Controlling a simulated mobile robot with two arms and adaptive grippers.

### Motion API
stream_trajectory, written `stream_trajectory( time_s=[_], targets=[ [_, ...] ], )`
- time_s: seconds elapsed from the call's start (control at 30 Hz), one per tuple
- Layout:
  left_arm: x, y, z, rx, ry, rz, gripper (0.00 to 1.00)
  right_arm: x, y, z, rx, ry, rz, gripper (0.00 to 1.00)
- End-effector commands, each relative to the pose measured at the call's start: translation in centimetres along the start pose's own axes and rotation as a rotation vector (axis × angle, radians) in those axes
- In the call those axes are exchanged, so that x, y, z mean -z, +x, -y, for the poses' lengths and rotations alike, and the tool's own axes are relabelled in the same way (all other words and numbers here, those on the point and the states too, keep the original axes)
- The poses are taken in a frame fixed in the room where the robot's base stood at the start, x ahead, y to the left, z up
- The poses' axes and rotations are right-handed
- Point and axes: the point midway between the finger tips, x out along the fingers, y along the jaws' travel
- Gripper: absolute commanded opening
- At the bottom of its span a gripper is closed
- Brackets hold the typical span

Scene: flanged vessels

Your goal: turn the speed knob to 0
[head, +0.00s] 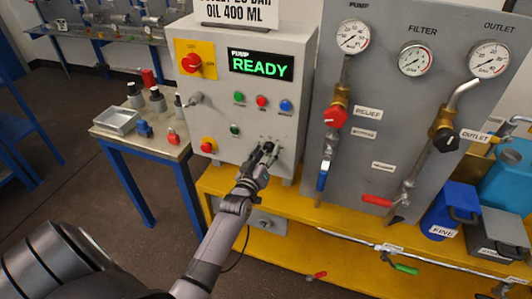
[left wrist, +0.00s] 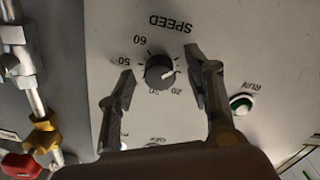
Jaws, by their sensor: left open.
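The speed knob (left wrist: 160,72) is a round dark dial on the grey panel, under the upside-down SPEED label in the left wrist view. Its white pointer mark points right, near the 20 side; the exact reading is unclear. My left gripper (left wrist: 161,61) is open, with one finger on each side of the knob; whether they touch it I cannot tell. In the head view the left gripper (head: 265,152) is at the lower right of the control box (head: 225,115), largely covering the dial's scale. My right gripper is not in view.
A green READY display (head: 260,66) and several buttons sit above on the box. A green RUN button (left wrist: 241,104) is beside the right finger. A gauge board (head: 395,130) with valves stands to the right. A small table (head: 165,148) with bottles and a tray is left.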

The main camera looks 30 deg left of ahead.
Motion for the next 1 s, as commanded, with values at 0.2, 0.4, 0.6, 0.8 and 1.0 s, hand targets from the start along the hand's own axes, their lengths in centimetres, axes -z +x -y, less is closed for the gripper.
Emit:
stream_trajectory(
  time_s=[0.2,0.4,0.6,0.8,1.0],
  targets=[
    [0.1,0.0,0.0,-0.001,0.001,-0.002,0.48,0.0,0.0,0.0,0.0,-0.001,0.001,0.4],
    [0.0,-1.7,0.0,0.0,0.001,0.0,0.48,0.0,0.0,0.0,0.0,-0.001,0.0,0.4],
    [-0.1,-5.9,0.1,0.001,0.001,0.001,0.48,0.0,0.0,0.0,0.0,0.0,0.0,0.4],
    [0.0,-9.8,0.0,0.0,0.001,0.0,0.48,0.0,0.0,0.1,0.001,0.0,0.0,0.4],
    [0.0,-11.7,0.0,0.0,0.0,-0.001,0.48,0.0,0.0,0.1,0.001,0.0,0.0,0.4]
  ],
)
